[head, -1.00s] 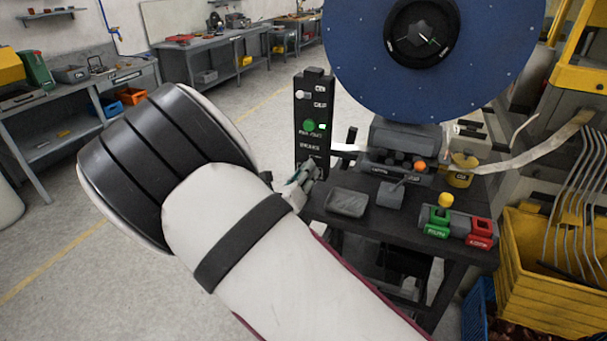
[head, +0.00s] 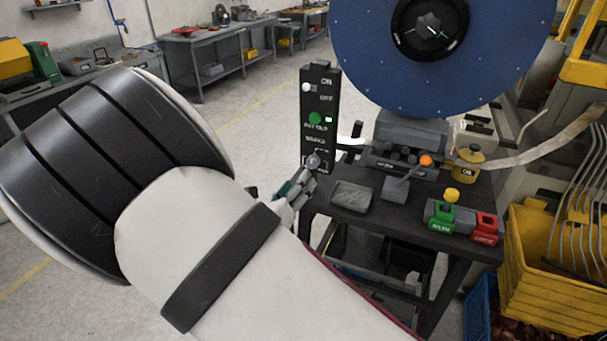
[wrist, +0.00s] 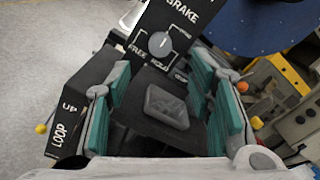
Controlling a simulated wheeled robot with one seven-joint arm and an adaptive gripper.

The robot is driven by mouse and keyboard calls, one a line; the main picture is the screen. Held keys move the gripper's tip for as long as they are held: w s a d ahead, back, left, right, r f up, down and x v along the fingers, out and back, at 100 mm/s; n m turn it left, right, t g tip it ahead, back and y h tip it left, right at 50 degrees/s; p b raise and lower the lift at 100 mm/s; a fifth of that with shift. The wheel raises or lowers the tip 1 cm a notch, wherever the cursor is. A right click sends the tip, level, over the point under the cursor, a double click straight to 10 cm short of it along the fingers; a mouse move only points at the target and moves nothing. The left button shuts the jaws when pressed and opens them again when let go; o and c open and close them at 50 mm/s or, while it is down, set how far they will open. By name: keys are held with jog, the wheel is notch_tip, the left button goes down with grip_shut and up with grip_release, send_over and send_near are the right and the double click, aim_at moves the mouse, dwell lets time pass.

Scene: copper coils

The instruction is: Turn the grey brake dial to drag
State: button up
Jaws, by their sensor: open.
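The grey brake dial (wrist: 163,48) is a round knob on the black panel under the word BRAKE in the wrist view. FREE is printed at its lower left and HOLD below it. No drag label can be read, and where the dial points is unclear. The dial also shows low on the upright black control panel (head: 320,105) in the head view. My gripper (wrist: 163,82) is open and empty, its teal-padded fingers apart on either side of the lower picture. The dial lies beyond the fingertips, apart from them. In the head view my gripper (head: 304,180) is just below the dial.
A dark bench (head: 350,222) carries a grey tray (head: 351,196), a small lever box (head: 396,190) and green and red switches (head: 462,222). A large blue disc (head: 440,70) stands behind. A yellow crate (head: 548,265) is at right. Open floor lies left of the panel.

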jog(key=shift+v, duration=1.9)
jog(key=d+r+m+g+h, duration=0.45)
jog(key=d+m, duration=0.45)
jog(key=d, duration=0.3)
jog(key=s+d+r+m+g+y, duration=0.1)
jog(key=s+d+r+m+g, duration=0.2)
jog(key=s+d+m+g, duration=0.35)
jog(key=s+d+r+m+g+y, duration=0.25)
jog(key=s+d+m, duration=0.25)
jog(key=d+m, duration=0.35)
jog(key=s+r+m+t+y, duration=0.2)
jog(key=s+r+m+y, duration=0.5)
jog(key=s+m, duration=0.5)
jog(key=r+m, duration=0.1)
jog(key=m, duration=0.1)
jog(key=shift+s+a+r+m, duration=0.2)
jog(key=shift+s+a+m, duration=0.15)
jog(key=shift+a+m, duration=0.05)
